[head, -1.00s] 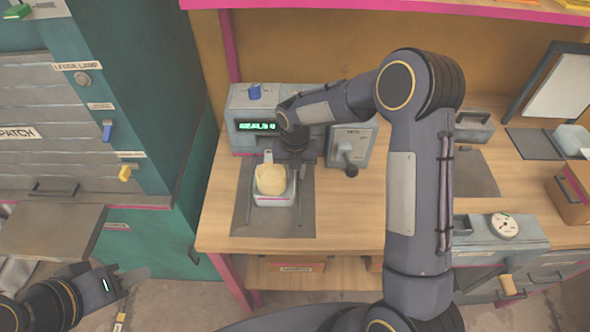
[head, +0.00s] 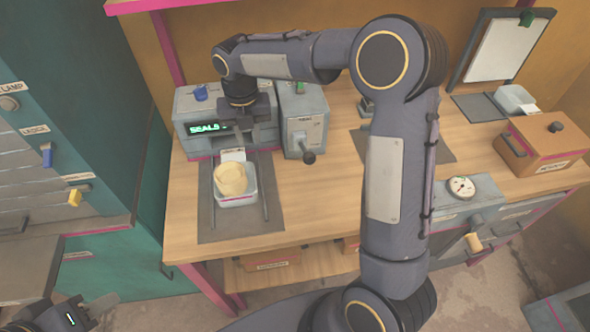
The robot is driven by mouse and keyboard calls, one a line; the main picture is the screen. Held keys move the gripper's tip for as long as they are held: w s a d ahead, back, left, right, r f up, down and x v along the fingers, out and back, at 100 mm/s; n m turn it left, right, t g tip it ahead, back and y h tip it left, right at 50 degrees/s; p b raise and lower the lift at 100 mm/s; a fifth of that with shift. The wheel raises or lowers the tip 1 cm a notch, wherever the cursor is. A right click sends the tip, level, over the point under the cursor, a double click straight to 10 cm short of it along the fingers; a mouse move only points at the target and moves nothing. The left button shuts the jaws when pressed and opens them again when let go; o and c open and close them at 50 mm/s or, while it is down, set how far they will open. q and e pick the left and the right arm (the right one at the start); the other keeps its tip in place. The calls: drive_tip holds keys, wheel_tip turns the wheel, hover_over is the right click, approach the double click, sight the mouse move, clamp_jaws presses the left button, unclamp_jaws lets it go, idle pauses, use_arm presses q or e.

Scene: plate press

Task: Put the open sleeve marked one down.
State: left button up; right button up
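A small white open-topped tray or sleeve (head: 236,200) with pale yellow round pieces (head: 231,180) in it sits on the dark mat in front of the grey machine. A white tab (head: 232,155) stands up at its back; I cannot read a mark on it. My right gripper (head: 240,142) points down just above and behind that tab. Its fingers look spread, with nothing seen between them. My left gripper (head: 98,309) is low at the bottom left, far from the tray and partly cut off; its finger gap is unclear.
The grey machine (head: 277,136) with a green "SEALS" display stands right behind the tray. A lever box (head: 303,125) is to its right. Dark rails (head: 264,191) flank the tray on the mat (head: 215,228). An orange box (head: 550,143) is at the right. The front bench strip is bare.

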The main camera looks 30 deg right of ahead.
drive_tip(key=s+d+r+m+t+y, duration=0.1)
drive_tip(key=s+d+r+m, duration=0.25)
drive_tip(key=s+m, duration=0.4)
drive_tip(key=s+d+r+m+t+y, duration=0.1)
drive_tip(key=s+d+r+m, duration=0.25)
drive_tip(key=s+m, duration=0.35)
drive_tip(key=s+a+f+m+t+y, duration=0.1)
drive_tip(key=s+f+m+t, duration=0.1)
drive_tip(key=s+m, duration=1.1)
drive_tip(key=m+t, duration=0.1)
drive_tip(key=m, duration=0.6)
drive_tip(key=shift+s+t+y, duration=0.2)
drive_tip(key=shift+t+y, duration=0.1)
drive_tip(key=shift+y, duration=0.1)
drive_tip(key=shift+a, duration=0.1)
